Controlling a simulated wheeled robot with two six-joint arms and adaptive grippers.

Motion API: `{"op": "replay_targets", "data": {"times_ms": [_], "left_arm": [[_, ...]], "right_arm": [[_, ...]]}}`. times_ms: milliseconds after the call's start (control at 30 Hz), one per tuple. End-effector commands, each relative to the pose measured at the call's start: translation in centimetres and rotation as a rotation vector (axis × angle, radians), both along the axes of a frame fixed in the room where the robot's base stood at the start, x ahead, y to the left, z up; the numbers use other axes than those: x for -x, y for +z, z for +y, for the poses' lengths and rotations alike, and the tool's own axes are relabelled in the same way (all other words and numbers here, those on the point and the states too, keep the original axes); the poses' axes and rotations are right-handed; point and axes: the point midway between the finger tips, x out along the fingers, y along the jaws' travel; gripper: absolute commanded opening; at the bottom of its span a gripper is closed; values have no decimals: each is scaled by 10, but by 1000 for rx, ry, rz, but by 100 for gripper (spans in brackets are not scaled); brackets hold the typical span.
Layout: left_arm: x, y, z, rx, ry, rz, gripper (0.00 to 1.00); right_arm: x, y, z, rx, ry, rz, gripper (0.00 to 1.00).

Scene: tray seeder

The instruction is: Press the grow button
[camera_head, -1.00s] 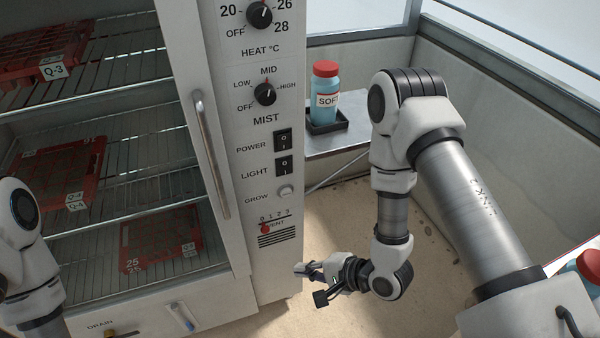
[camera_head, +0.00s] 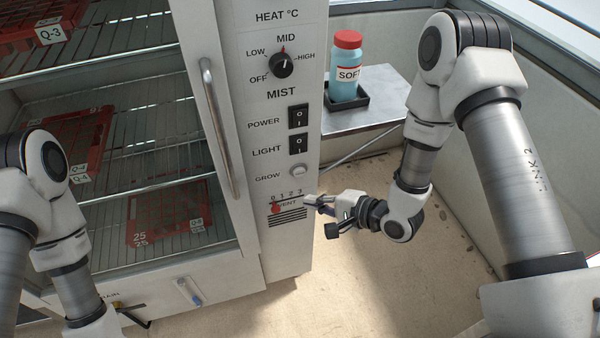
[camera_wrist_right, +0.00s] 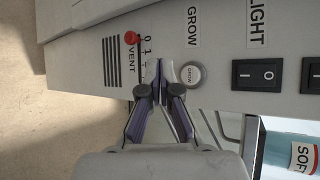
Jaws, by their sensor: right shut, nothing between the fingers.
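The grow button (camera_head: 297,171) is a round pale button beside the GROW label on the cabinet's control panel. It also shows in the right wrist view (camera_wrist_right: 191,74), just right of my fingertips and not covered. My right gripper (camera_head: 308,200) is shut and empty, below and slightly right of the button in the head view, close to the vent scale. In the right wrist view its fingertips (camera_wrist_right: 159,72) are together between the vent scale and the button. I cannot tell whether they touch the panel. My left arm is at the lower left of the head view; its gripper is not visible.
Above the button are the light switch (camera_head: 299,144), power switch (camera_head: 298,117) and mist knob (camera_head: 282,65). The red vent slider (camera_head: 276,208) is below. The cabinet handle (camera_head: 220,128) stands out left. A blue bottle (camera_head: 346,70) sits on a side shelf behind.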

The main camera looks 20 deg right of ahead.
Motion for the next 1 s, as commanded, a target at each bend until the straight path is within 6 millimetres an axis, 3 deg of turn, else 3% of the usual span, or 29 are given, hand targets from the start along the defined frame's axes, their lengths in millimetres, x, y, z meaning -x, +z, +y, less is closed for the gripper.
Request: {"op": "replay_targets", "data": {"times_ms": [200,400,1000], "left_arm": [[0,-4,0,0,0,0,0],[0,-3,0,0,0,0,0],[0,-3,0,0,0,0,0]], "right_arm": [[-33,0,1,1,1,-3,0],[-53,0,2,1,1,0,0],[-57,0,2,1,0,1,0]]}}
